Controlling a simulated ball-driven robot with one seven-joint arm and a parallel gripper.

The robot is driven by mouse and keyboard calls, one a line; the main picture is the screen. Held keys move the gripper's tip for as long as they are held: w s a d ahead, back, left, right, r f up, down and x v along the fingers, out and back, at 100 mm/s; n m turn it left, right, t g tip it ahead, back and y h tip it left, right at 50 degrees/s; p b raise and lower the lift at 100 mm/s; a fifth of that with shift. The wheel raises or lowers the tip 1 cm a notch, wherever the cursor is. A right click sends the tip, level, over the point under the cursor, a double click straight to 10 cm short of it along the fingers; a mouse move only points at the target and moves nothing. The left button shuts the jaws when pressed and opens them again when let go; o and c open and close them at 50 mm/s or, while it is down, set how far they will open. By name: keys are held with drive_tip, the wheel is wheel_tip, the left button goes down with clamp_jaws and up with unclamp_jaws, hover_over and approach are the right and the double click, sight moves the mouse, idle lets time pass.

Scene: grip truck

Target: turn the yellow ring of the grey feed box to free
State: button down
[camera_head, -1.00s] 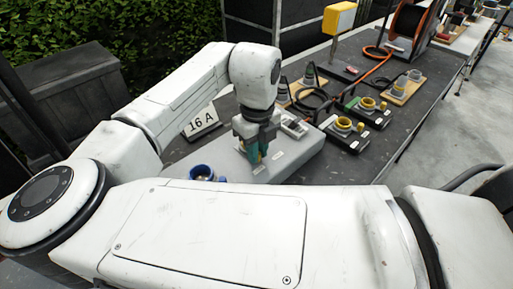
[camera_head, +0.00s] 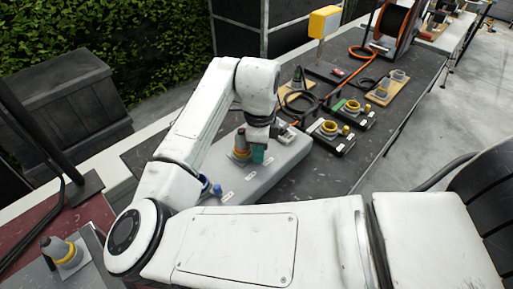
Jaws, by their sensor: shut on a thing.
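The grey feed box (camera_head: 262,183) lies on the dark table, with small white labels on its top. A grey plug with a yellow-orange ring (camera_head: 240,155) stands at its left side. My gripper (camera_head: 256,153) points down at this plug, with a teal fingertip against the right side of the ring. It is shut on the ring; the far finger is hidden. The ring's marks are too small to read. A blue socket (camera_head: 213,189) sits at the box's near left end, partly hidden by my arm.
Black boxes with yellow sockets (camera_head: 330,128) stand right of the feed box. A wooden board with grey plugs (camera_head: 387,90), a cable reel (camera_head: 393,25) and a yellow box on a post (camera_head: 323,20) stand farther back. Another yellow-ringed plug (camera_head: 63,252) stands at lower left.

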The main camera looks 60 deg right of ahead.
drive_tip(key=shift+d+r+n, duration=0.1)
drive_tip(key=shift+d+n, duration=0.2)
drive_tip(key=shift+n, duration=0.3)
drive_tip(key=c, duration=1.1)
unclamp_jaws()
drive_tip(key=shift+o, duration=0.2)
wheel_tip(320, 180, up, 11)
